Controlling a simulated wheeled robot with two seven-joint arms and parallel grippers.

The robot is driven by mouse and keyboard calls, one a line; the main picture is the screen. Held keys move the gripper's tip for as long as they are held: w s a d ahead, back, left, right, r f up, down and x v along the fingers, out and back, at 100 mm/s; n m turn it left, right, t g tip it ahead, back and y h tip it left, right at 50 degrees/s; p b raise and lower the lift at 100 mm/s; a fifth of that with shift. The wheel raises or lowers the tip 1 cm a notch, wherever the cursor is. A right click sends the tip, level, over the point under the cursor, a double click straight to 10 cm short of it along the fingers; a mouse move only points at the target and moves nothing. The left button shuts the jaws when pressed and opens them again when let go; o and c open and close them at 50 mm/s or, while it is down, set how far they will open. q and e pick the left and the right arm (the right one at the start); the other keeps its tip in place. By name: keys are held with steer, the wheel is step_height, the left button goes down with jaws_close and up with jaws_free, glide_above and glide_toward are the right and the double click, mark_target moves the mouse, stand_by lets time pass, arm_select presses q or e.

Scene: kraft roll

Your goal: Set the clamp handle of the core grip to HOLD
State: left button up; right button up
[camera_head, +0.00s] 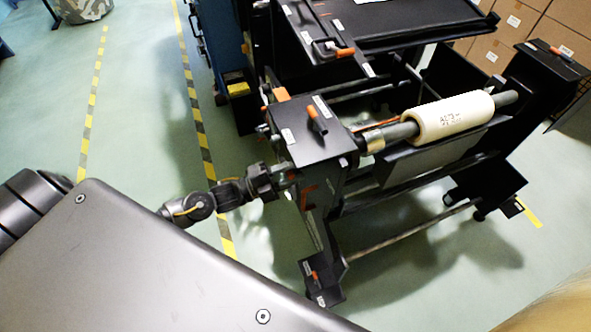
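A white roll (452,117) sits on a grey shaft on the black stand. A brass-coloured collar (374,142) is on the shaft at the left end of the roll. An orange handle (317,115) stands on the black box top (320,141) left of the collar. I cannot tell which orange handle belongs to the core grip, and the labels are too small to read. My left gripper (285,179) is at the left side of the stand, below the box top; its fingertips are small and partly lost against the stand. My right gripper is not in view.
More orange handles show on the upper tray (345,53), the right end post (556,51) and a low foot bracket (312,276). Cardboard boxes (498,50) stand at the back right. Striped yellow tape (207,160) runs along the open green floor at left.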

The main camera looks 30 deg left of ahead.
arm_select(q)
steer(key=shift+w+d+r, duration=0.1)
steer(key=shift+w+d, duration=0.25)
steer(key=shift+d, duration=0.1)
jaws_close()
